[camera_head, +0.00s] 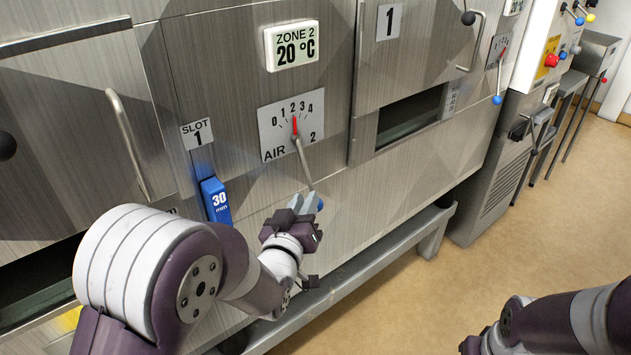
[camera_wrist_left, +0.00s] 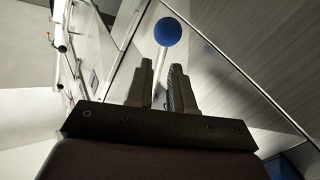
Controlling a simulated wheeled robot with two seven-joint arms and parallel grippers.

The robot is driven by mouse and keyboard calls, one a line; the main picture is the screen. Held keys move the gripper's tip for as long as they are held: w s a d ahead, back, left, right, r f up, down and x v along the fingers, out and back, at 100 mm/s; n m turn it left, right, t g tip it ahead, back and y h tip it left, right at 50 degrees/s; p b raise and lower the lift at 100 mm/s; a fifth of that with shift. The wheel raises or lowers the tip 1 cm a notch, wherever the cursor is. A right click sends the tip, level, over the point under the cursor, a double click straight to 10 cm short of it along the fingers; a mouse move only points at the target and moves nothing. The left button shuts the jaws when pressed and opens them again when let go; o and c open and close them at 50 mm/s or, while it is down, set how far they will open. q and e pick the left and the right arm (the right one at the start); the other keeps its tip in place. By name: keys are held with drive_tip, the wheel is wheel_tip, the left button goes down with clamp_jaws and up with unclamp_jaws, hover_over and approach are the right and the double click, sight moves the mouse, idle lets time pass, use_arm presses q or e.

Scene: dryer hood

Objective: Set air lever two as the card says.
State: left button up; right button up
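Air lever two (camera_head: 304,163) is a thin metal rod on the AIR 2 scale plate (camera_head: 272,139), marked 0 to 4. Its red pointer stands near 2. The rod slants down and slightly right to a blue ball (camera_head: 320,205). My left gripper (camera_head: 305,203) is at the lower end, beside the ball. In the left wrist view my left gripper (camera_wrist_left: 162,78) is open, with the rod between its fingers and gaps beside it; the blue ball (camera_wrist_left: 168,32) shows past the fingertips. My right gripper is barely in view at bottom right.
A ZONE 2 display (camera_head: 291,45) reads 20 °C. A door handle (camera_head: 128,145) stands out at left. A rail (camera_head: 365,262) runs along the machine's foot. Another blue-ball lever (camera_head: 497,99) is farther right. The floor (camera_head: 430,295) at right is clear.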

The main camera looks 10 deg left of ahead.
sight(308, 177)
use_arm(q)
drive_tip(key=w, duration=0.7)
drive_tip(key=shift+w, duration=0.2)
